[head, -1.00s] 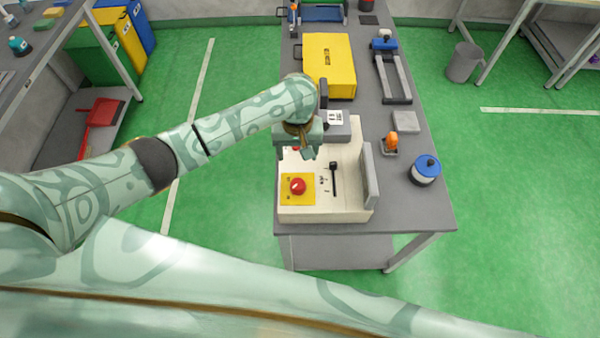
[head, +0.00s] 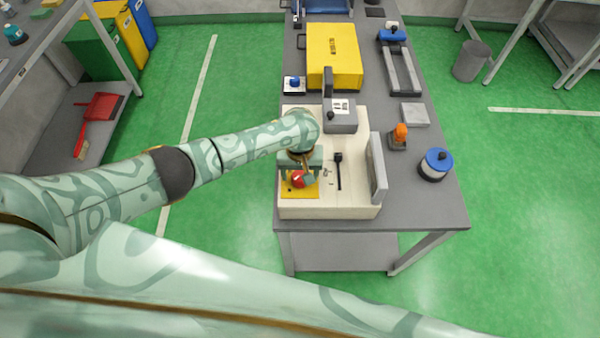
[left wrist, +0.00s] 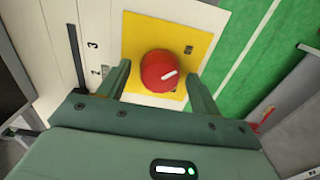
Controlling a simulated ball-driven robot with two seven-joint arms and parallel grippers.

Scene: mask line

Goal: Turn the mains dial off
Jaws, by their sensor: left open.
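The mains dial is a red round knob (head: 298,180) with a white mark, on a yellow plate (head: 288,190) at the front left of a cream machine (head: 345,208). In the left wrist view the red knob (left wrist: 158,70) sits on the yellow plate (left wrist: 140,32), its white mark slanting up to the right. My left gripper (head: 298,176) is over the knob. In the left wrist view its two fingers (left wrist: 158,82) are apart, one on each side of the knob's near part; whether they touch it I cannot tell. The right gripper is not in view.
A black lever (head: 339,170) stands in a numbered slot right of the dial. A grey upright panel (head: 378,168) edges the machine's right side. Behind are a grey block (head: 340,118) and a yellow case (head: 334,58). A blue-lidded pot (head: 435,164) stands at the bench's right.

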